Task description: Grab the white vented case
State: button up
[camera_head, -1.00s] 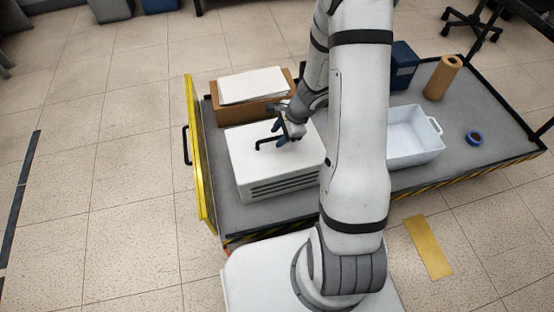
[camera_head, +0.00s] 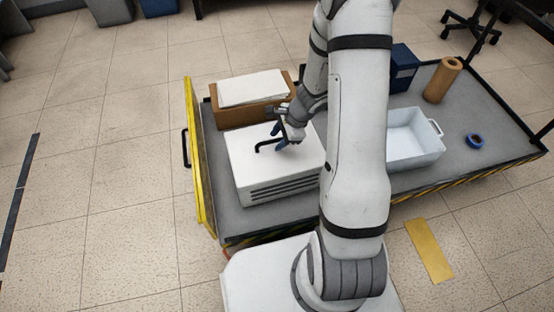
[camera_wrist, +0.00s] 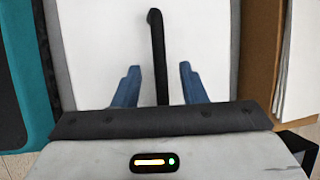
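The white vented case (camera_head: 255,165) sits on the grey cart, with dark vent slots on its front side and a black handle (camera_head: 268,146) on top. My gripper (camera_head: 279,137) is over the top of the case at the handle. In the wrist view the gripper (camera_wrist: 159,78) is open, with one blue finger on each side of the black handle (camera_wrist: 158,50). Gaps show between both fingers and the handle, and the white case top (camera_wrist: 100,45) fills the space behind. I cannot tell the exact height of the fingertips above the top.
A brown box (camera_head: 235,114) with white sheets on it stands behind the case. A pale bin (camera_head: 412,140), a brown roll (camera_head: 443,78), blue tape (camera_head: 474,141) and a blue box (camera_head: 402,66) are on the cart (camera_head: 480,100). A yellow panel (camera_head: 199,160) borders its left end.

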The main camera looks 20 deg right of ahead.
jog(key=shift+c, duration=0.2)
grip_shut()
dwell(1.1)
